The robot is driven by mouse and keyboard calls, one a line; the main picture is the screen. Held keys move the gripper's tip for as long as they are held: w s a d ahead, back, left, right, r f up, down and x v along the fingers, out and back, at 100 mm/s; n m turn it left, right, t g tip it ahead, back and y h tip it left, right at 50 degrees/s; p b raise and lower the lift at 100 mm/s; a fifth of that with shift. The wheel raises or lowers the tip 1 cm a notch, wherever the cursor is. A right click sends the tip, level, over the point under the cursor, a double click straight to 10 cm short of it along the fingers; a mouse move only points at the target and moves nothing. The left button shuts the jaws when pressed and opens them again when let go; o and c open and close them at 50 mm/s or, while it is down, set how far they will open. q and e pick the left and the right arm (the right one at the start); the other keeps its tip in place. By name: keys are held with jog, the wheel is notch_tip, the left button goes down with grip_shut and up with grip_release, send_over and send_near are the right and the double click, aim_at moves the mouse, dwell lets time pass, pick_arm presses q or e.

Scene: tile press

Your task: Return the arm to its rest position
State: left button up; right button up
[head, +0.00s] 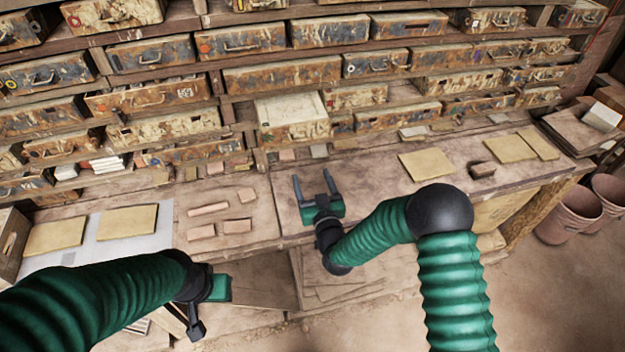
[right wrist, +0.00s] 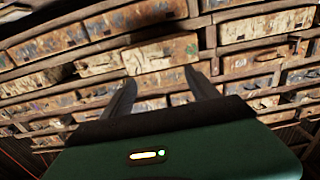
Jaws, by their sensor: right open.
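My right gripper (head: 316,187) is open and empty above the wooden bench, its two fingers pointing at the drawer shelves. It also shows in the right wrist view (right wrist: 162,100), with both fingers spread and nothing between them. My right arm (head: 375,232) is green and ribbed and comes in from the lower right. My left gripper (head: 196,322) hangs at the lower left, below the bench's front edge; its fingers are dark and pointed down, and their gap cannot be made out.
Weathered drawers (head: 283,75) fill the back wall; one pale drawer (head: 292,118) stands out from the row. Tan tiles (head: 426,164) and small clay blocks (head: 208,209) lie on the bench (head: 375,189). Buckets (head: 570,215) stand at the right. The floor at the lower right is clear.

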jog(key=s+d+f+g+h+b, duration=0.2)
jog(key=s+d+f+g+b, duration=0.7)
jog(key=s, duration=0.4)
jog(key=s+d+f+m+g+h+b, duration=0.1)
jog(key=s+d+g, duration=0.2)
jog(key=s, duration=0.6)
jog(key=s+d+f+m+g+b, duration=0.1)
jog(key=s+d+f+g, duration=0.1)
jog(key=s+d, duration=0.3)
jog(key=s+g, duration=0.1)
jog(key=s, duration=0.2)
jog(key=shift+s+d+f+h, duration=0.15)
jog(key=shift+s+d+h, duration=0.15)
jog(key=shift+s+h, duration=0.1)
jog(key=shift+d, duration=0.1)
